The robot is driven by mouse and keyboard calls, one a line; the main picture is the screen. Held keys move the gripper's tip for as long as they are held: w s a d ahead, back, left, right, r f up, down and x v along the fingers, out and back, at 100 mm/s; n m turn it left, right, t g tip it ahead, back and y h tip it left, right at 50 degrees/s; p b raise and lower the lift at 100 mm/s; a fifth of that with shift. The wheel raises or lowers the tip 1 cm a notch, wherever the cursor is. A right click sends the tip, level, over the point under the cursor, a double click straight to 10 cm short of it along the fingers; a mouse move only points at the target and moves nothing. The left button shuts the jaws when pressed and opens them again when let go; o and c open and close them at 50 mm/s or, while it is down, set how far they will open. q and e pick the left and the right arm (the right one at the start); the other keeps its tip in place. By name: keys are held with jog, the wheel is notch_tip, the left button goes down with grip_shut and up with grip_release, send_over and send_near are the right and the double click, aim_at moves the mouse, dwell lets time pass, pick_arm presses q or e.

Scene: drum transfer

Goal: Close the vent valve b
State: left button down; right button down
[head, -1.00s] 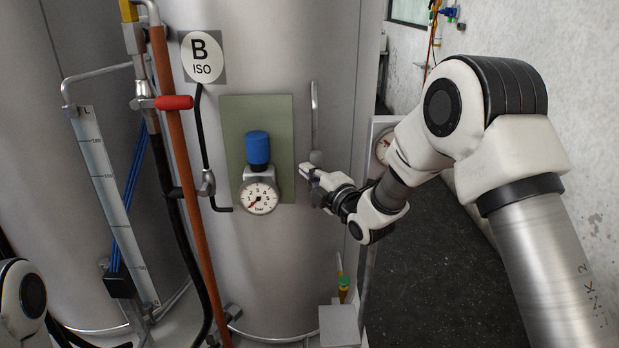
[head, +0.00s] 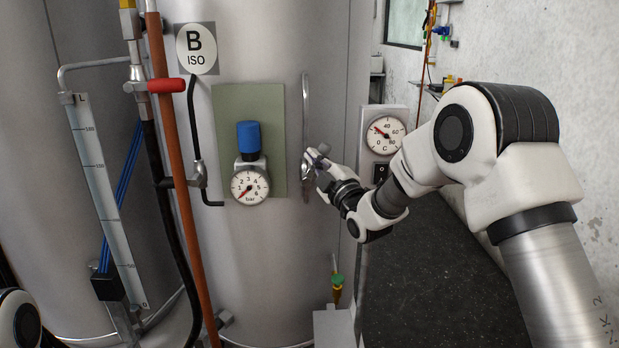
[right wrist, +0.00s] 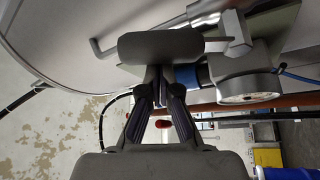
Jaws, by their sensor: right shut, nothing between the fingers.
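A tall steel vessel (head: 262,300) bears a round sign (head: 195,48) reading "B ISO". A long upright metal lever (head: 305,112) stands on it, right of a green plate. No label for the vent valve shows, so I cannot tell for sure which fitting it is. My right gripper (head: 312,163) is at the lever's lower part and hides some of it. In the right wrist view the right gripper (right wrist: 161,82) is shut and empty, its fingertips close behind a flat grey metal piece (right wrist: 160,46); contact is unclear. My left gripper is out of view.
A blue-capped fitting (head: 249,140) and bar gauge (head: 250,187) sit left of the lever. A temperature gauge box (head: 386,133) stands close right of my gripper. Dark floor (head: 430,285) is open at right.

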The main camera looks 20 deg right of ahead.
jog(key=s+d+f+m+t+h+b, duration=0.1)
jog(key=d+f+m+h+b, duration=0.3)
jog(key=m+h+b, duration=0.5)
jog(key=f+m+t+b, duration=0.1)
jog(key=m+b, duration=0.4)
jog(key=m, duration=0.2)
jog(key=shift+d+f+t, duration=0.15)
jog(key=shift+d+t, duration=0.25)
jog(key=shift+s, duration=0.1)
